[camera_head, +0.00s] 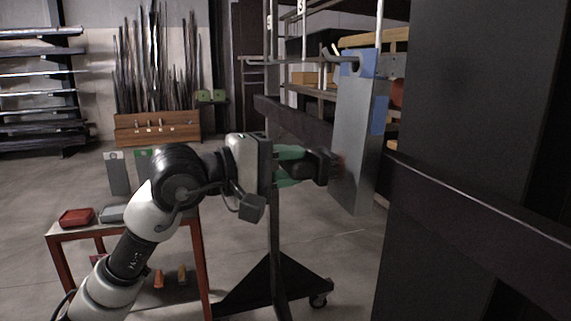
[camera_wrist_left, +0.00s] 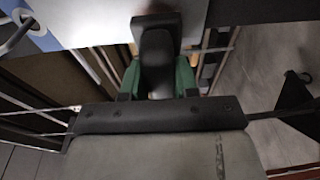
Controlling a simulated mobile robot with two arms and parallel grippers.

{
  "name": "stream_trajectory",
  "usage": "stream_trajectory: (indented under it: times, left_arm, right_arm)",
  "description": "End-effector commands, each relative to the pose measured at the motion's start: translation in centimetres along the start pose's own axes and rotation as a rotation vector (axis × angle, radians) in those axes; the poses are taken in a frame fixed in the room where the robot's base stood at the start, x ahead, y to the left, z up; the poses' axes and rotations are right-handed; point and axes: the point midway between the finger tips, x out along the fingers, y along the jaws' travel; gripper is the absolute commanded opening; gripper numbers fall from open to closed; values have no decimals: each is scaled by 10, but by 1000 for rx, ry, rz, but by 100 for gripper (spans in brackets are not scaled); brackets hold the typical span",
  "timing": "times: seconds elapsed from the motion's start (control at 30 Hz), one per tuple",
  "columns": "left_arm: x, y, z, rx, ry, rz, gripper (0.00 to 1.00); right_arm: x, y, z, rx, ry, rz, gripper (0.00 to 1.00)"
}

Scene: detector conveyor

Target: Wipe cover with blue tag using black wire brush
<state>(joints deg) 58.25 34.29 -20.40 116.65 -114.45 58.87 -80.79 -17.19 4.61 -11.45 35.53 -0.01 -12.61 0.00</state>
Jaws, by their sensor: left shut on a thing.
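The cover with blue tag is a tall grey metal panel (camera_head: 352,145) hanging upright from a rack, with a blue patch (camera_head: 380,108) on its right side and blue at its top hook (camera_head: 358,63). My left gripper (camera_head: 291,166), with green fingers, is shut on the black wire brush (camera_head: 322,166). The brush head faces the lower-middle of the cover and is touching it or very close; I cannot tell which. In the left wrist view the brush (camera_wrist_left: 157,58) stands between the green fingers, with the grey cover (camera_wrist_left: 235,10) beyond it. My right gripper is not in view.
A dark horizontal bar (camera_head: 295,122) runs behind my gripper, on a wheeled stand (camera_head: 275,285). A dark column (camera_head: 480,100) fills the right.

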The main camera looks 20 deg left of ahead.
Motion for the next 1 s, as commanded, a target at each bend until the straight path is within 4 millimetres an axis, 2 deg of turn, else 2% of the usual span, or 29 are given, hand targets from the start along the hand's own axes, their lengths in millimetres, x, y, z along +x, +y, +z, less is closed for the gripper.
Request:
stream_trajectory:
  times: [0.27, 0.63, 1.0]
  left_arm:
    - [1, 0, 6, 3, -1, 2, 11]
    - [-5, -1, 36, 3, -1, 2, 11]
    - [-2, 0, 37, -1, 1, 1, 11]
  right_arm:
    - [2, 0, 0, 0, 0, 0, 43]
    - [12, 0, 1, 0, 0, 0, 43]
    - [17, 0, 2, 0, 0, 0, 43]
